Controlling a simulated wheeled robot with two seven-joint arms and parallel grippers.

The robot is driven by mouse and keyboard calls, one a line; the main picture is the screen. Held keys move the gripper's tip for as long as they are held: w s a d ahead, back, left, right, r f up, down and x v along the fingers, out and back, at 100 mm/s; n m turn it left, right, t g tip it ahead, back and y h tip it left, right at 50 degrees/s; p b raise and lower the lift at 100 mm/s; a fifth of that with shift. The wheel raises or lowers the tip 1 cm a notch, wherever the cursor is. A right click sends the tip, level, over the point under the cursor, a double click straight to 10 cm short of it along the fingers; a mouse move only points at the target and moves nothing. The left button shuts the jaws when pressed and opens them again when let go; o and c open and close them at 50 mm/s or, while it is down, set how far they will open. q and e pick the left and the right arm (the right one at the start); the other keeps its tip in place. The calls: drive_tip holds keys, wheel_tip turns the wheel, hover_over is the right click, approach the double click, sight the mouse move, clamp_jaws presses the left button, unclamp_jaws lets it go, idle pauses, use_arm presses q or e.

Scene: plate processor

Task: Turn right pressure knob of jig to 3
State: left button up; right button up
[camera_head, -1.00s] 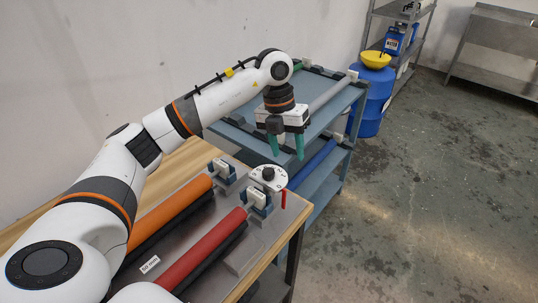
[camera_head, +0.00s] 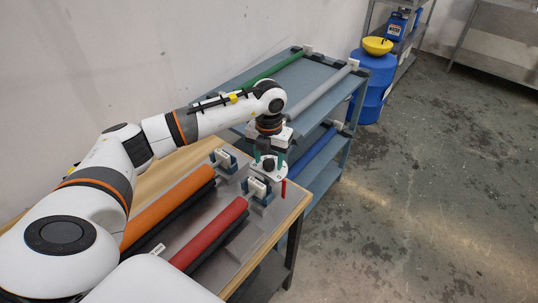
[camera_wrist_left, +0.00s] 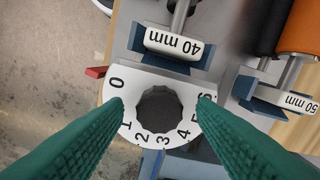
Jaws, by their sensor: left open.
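The right pressure knob is a dark, faceted knob (camera_wrist_left: 160,109) on a white dial plate (camera_wrist_left: 117,84) numbered from 0 up to about 6. In the head view the knob (camera_head: 268,165) sits at the far end of the jig (camera_head: 236,228), beside the red roller. My left gripper (camera_wrist_left: 160,105) is open, with its green fingers on either side of the knob. In the head view the gripper (camera_head: 269,157) is right above the dial. I cannot tell whether the fingers touch the knob. No pointer on the knob is clear. My right gripper is out of view.
A red lever (camera_head: 284,187) stands beside the dial. A red roller (camera_head: 212,232) and an orange roller (camera_head: 170,205) lie on the jig. A blue cart (camera_head: 318,82) with green and grey rollers stands behind. The floor at right is clear.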

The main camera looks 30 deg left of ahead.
use_arm(q)
drive_tip(key=shift+f, duration=0.15)
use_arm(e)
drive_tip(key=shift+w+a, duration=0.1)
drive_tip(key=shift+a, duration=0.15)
use_arm(q)
drive_tip(key=shift+c, duration=0.7)
drive_tip(key=c, duration=0.8)
drive_tip(key=shift+c, duration=0.2)
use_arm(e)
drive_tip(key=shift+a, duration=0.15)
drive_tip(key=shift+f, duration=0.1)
